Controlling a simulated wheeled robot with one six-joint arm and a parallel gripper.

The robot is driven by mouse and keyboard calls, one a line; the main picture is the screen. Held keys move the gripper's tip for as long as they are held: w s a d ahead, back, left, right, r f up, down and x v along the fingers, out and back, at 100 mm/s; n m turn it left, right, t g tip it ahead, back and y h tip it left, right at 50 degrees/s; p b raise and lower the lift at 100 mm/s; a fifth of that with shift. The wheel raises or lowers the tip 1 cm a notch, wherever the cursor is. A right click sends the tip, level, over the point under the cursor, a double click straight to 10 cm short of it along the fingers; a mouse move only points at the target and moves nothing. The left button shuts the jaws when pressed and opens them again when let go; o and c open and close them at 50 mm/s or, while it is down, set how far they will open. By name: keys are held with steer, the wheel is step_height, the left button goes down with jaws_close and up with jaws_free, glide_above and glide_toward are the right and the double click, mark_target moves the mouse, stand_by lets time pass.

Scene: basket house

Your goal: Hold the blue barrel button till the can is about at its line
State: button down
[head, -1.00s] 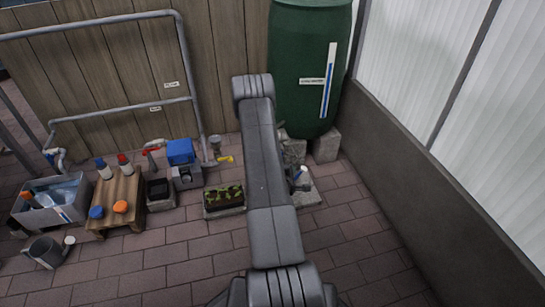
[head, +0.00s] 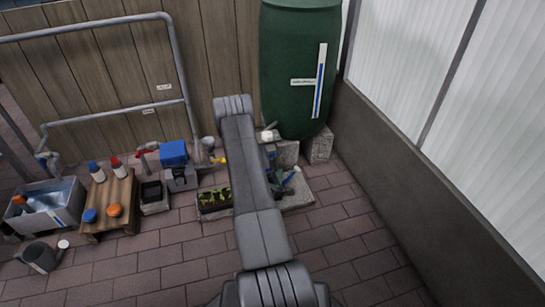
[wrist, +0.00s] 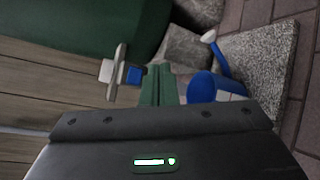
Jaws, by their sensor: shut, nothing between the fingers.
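The green barrel (head: 285,60) stands at the back; its base shows in the wrist view (wrist: 90,25). Below it is a grey tap fitting (wrist: 117,72) with a small blue button (wrist: 133,75) beside it. My gripper (wrist: 160,69) has green fingers, shut and empty, their tips just right of the button; I cannot tell whether they touch it. The blue watering can (wrist: 203,87) with a pale spout rose (wrist: 208,36) stands right of the fingers on a pale slab. In the head view the can (head: 288,182) is partly behind my arm. Its fill line and water level are hidden.
A level strip (head: 319,80) with blue in it runs down the barrel. Concrete blocks (head: 319,145) stand under it. Left are a seedling planter (head: 213,198), a blue-topped box (head: 174,153), a crate table (head: 118,200) and a grey tub (head: 30,222). Open paving lies right.

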mark_target(275, 156)
steer(key=w+a+b, duration=0.1)
steer(key=w+a, duration=0.1)
steer(key=w, duration=0.4)
steer(key=shift+w+b, duration=0.3)
steer(key=shift+w, duration=0.1)
steer(key=shift+w+a, duration=0.1)
steer(key=shift+a, duration=0.05)
stand_by(1.6)
steer(key=shift+w+a+b, duration=0.1)
steer(key=shift+w+b, duration=0.15)
steer(key=shift+b, duration=0.1)
steer(key=shift+w+a, duration=0.15)
steer(key=shift+w, duration=0.25)
stand_by(4.5)
